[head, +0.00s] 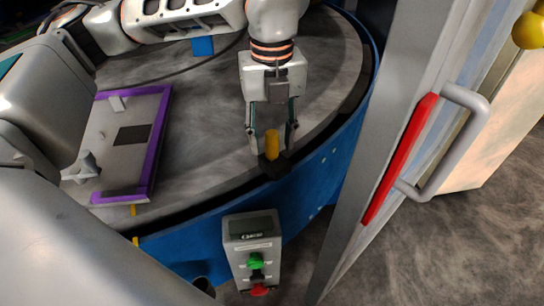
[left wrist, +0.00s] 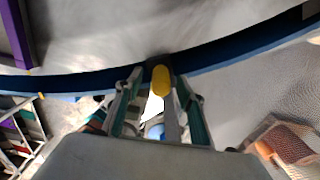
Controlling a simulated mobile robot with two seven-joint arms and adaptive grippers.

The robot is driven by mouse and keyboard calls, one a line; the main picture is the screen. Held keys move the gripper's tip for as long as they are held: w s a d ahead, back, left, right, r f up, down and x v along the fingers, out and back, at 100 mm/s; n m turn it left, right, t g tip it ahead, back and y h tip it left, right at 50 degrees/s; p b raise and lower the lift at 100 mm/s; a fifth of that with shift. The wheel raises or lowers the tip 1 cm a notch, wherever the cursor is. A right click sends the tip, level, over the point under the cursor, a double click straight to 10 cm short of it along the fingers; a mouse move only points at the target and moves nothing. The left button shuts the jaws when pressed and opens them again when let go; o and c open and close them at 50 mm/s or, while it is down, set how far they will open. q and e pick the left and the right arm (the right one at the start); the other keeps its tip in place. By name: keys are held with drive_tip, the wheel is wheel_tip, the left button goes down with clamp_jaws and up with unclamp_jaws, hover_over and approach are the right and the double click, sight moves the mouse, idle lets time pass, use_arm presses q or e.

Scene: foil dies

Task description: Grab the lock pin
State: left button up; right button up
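The lock pin, taken to be the yellow upright peg (head: 272,144), stands in a dark bracket (head: 275,166) at the rim of the round grey table. In the left wrist view the yellow pin (left wrist: 162,80) shows near the middle, at the far end of the fingers. My left gripper (head: 272,150) points down with its fingers spread, one on each side of the pin. In the head view a gap shows between the pin and each finger. My right gripper is in neither view.
The round table (head: 210,130) has a blue outer wall. A purple-edged plate (head: 155,150) lies at left. A control box (head: 252,248) with green and red buttons stands below the rim. A door frame with a red strip (head: 400,160) and grey handle (head: 470,115) rises at right.

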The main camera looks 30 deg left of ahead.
use_arm(q)
drive_tip(key=shift+f, duration=0.25)
clamp_jaws()
drive_tip(key=shift+r, duration=0.1)
